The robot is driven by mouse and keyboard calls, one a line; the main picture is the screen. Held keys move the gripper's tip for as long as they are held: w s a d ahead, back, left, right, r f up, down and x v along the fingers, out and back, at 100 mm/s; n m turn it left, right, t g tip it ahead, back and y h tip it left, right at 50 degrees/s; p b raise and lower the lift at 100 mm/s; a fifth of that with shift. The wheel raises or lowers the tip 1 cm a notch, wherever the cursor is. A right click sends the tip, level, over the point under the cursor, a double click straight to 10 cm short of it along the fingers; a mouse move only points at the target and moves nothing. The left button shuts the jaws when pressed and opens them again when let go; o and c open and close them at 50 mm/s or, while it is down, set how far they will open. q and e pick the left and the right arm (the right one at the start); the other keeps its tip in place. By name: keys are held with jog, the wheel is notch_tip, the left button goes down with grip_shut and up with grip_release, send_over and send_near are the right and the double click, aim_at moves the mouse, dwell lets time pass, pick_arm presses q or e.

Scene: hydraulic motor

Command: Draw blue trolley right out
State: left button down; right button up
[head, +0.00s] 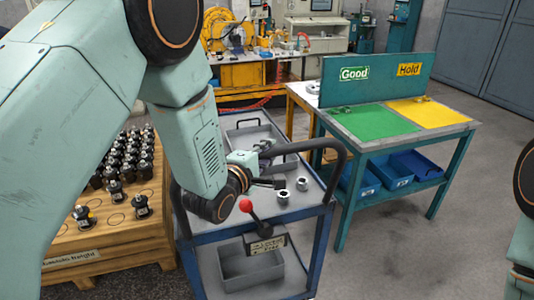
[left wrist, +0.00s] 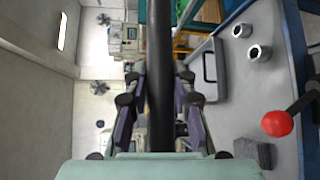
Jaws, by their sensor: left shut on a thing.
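The blue trolley (head: 318,238) stands in front of me in the head view. It has a grey top tray, a lower shelf and a black handle (head: 325,143) across the near end. My left gripper (head: 264,153) is shut on the black handle. In the left wrist view the handle (left wrist: 160,60) runs between the fingers of my left gripper (left wrist: 160,100), and the trolley's blue rim (left wrist: 294,50) shows at the right. Part of the trolley is hidden behind my left arm. My right gripper is out of view.
Metal fittings (head: 283,197) lie on the trolley top, and a red-knobbed lever (head: 246,206) is at its near side. A wooden pallet box (head: 110,245) with black parts stands close left. A teal sorting table (head: 345,205) stands right. Floor (head: 400,255) is clear at front right.

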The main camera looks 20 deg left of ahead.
pick_arm(q)
jog(key=c, duration=1.6)
grip_release()
jog(key=shift+r, duration=0.1)
jog(key=o, duration=0.5)
jog(key=shift+w, duration=0.15)
jog(key=shift+s, duration=0.2)
jog(key=v, duration=1.1)
jog(key=shift+s+a, duration=0.15)
jog(key=shift+s, duration=0.2)
